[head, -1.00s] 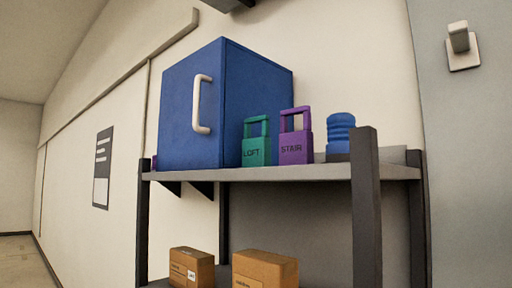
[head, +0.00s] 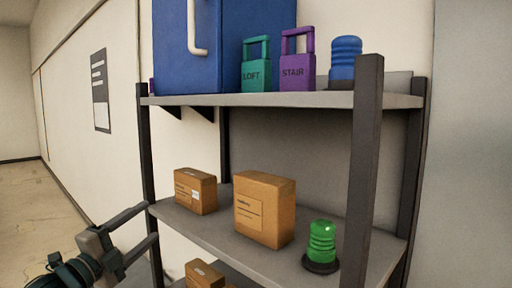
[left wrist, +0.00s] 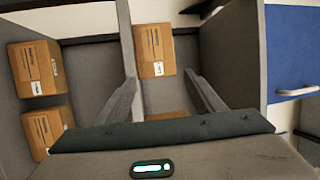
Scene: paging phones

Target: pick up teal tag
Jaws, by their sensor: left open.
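The teal tag (head: 256,76), marked LOFT, stands upright on the top shelf in the head view, between the blue cabinet and the purple tag. Its handle loop is at the top. My left gripper (head: 152,221) is open and empty at the lower left, beside the shelf's front left post, well below the teal tag. In the left wrist view the open fingers (left wrist: 160,80) point towards a cardboard box, and the teal tag is not visible there. My right gripper is not in view.
The blue cabinet (head: 235,50) stands left of the tag. The purple tag (head: 298,72), marked STAIR, and a blue ribbed object (head: 345,58) stand to its right. Dark posts frame the shelf (head: 330,99). Below are cardboard boxes (head: 264,210) and a green beacon (head: 322,242).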

